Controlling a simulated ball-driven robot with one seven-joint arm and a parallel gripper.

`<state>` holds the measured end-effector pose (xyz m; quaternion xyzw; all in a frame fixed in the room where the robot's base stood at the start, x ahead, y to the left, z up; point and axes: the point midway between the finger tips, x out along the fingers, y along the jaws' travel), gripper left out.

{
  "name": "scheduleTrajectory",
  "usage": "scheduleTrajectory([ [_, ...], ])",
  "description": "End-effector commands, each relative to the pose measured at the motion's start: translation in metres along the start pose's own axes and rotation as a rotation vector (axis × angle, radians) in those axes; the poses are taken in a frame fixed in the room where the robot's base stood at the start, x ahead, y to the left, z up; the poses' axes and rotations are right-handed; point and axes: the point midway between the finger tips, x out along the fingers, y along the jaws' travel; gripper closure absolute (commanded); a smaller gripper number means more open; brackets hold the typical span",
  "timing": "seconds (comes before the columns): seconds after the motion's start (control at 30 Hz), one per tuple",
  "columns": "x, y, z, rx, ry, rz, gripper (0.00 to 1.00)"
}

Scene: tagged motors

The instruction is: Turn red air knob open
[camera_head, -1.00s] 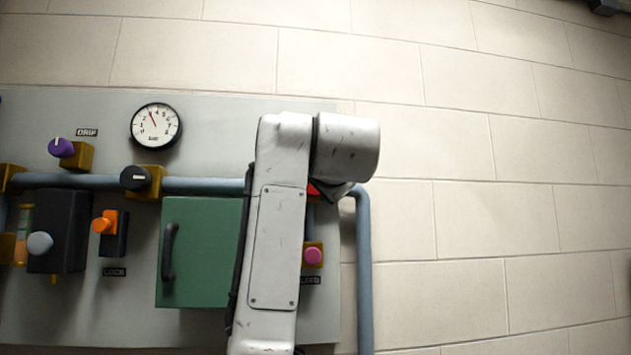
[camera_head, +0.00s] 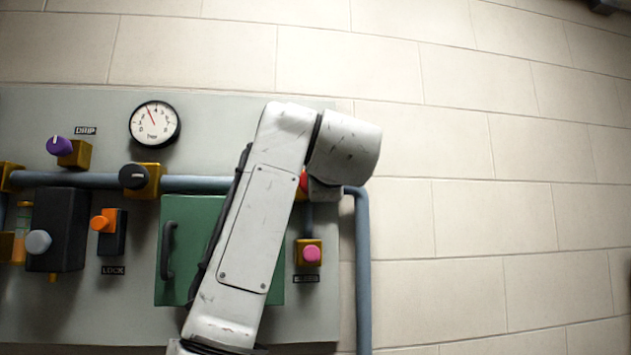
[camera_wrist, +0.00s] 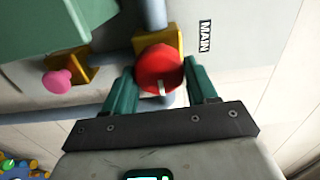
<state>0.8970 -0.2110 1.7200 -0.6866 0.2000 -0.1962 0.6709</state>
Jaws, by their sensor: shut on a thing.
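The red air knob (camera_wrist: 158,68) is a round red dial with a white pointer line, on a yellow block (camera_wrist: 181,42) on a pipe, beside a label reading MAIN (camera_wrist: 205,37). In the wrist view my gripper (camera_wrist: 162,82) has its two green fingers on either side of the knob, shut on it. In the head view only a sliver of red knob (camera_head: 303,182) shows behind my arm, and the fingers are hidden there.
A pink knob (camera_head: 312,254) sits below the red one; it also shows in the wrist view (camera_wrist: 57,81). A green box with a handle (camera_head: 175,220) stands left, partly behind my arm. A blue-grey pipe (camera_head: 363,270) runs down on the right. A gauge (camera_head: 154,124) hangs upper left. Bare wall lies to the right.

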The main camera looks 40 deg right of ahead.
Motion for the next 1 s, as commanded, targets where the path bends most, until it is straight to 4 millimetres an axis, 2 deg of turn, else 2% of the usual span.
scheduleTrajectory([
  [0.6,0.0001,0.0026,-0.0022,0.04,0.005,0.006,0.73],
  [0.63,0.0002,0.0026,-0.0022,0.04,0.005,0.006,0.4],
  [0.83,0.0001,0.0019,-0.0014,0.039,0.003,0.004,0.21],
  [1.0,0.0001,0.0013,-0.0009,0.038,0.002,0.003,0.19],
])
